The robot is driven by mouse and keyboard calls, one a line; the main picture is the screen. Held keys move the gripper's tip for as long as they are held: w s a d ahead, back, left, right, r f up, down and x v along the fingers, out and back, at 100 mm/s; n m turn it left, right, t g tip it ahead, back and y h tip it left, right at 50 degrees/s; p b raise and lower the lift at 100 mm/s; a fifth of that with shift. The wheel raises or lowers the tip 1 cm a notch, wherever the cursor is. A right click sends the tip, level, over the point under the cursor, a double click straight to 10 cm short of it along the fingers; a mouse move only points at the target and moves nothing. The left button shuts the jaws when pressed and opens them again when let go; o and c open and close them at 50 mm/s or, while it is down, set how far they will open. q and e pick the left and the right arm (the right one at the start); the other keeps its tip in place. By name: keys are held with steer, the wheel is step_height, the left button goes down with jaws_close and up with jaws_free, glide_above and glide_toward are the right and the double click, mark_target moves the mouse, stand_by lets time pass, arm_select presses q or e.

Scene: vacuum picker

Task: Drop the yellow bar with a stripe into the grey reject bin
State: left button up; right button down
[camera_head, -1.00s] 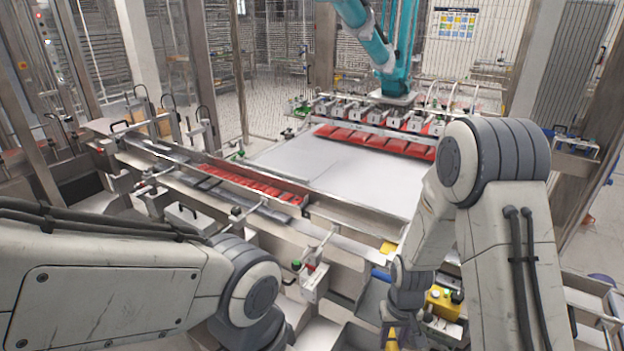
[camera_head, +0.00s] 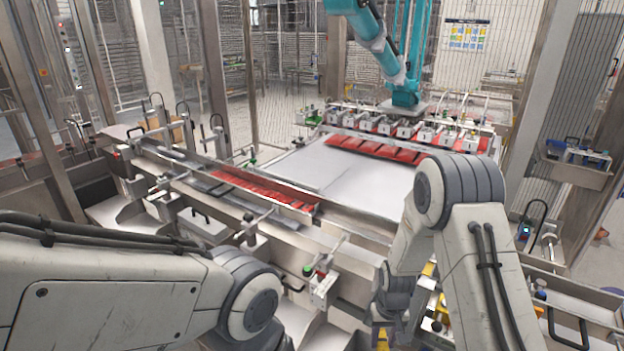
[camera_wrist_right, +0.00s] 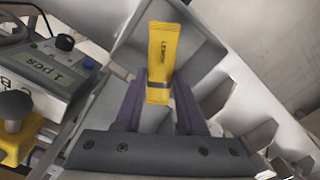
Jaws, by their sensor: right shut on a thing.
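The yellow bar (camera_wrist_right: 166,56) has dark lettering and a dark stripe near its lower end. My right gripper (camera_wrist_right: 158,98) is shut on that lower end, and the bar sticks out beyond the fingers. In the head view the bar shows as a small yellow patch (camera_head: 383,341) at the bottom edge, below my right wrist; the fingers are hardly visible there. A grey open container (camera_wrist_right: 205,52) lies behind the bar in the right wrist view; I cannot tell for certain that it is the reject bin. My left gripper is outside the frames.
A conveyor with red packs (camera_head: 262,190) runs across the middle. A white belt (camera_head: 350,182) and teal robot (camera_head: 393,60) stand beyond.

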steer(key=shift+w+a+f, duration=0.1)
steer(key=shift+a+f, duration=0.05)
steer(key=shift+f, duration=0.25)
steer(key=shift+f+b, duration=0.35)
steer(key=shift+b, duration=0.2)
steer(key=f+b, duration=0.2)
steer(key=f, duration=0.1)
steer(key=f+b, duration=0.1)
steer(key=shift+d+f+b, duration=0.3)
steer(key=shift+f+b, duration=0.05)
steer(key=shift+c, duration=2.1)
jaws_free()
steer(key=shift+r, duration=0.1)
step_height(320, 180, up, 10)
steer(key=shift+r+b, duration=0.2)
steer(key=shift+b, duration=0.5)
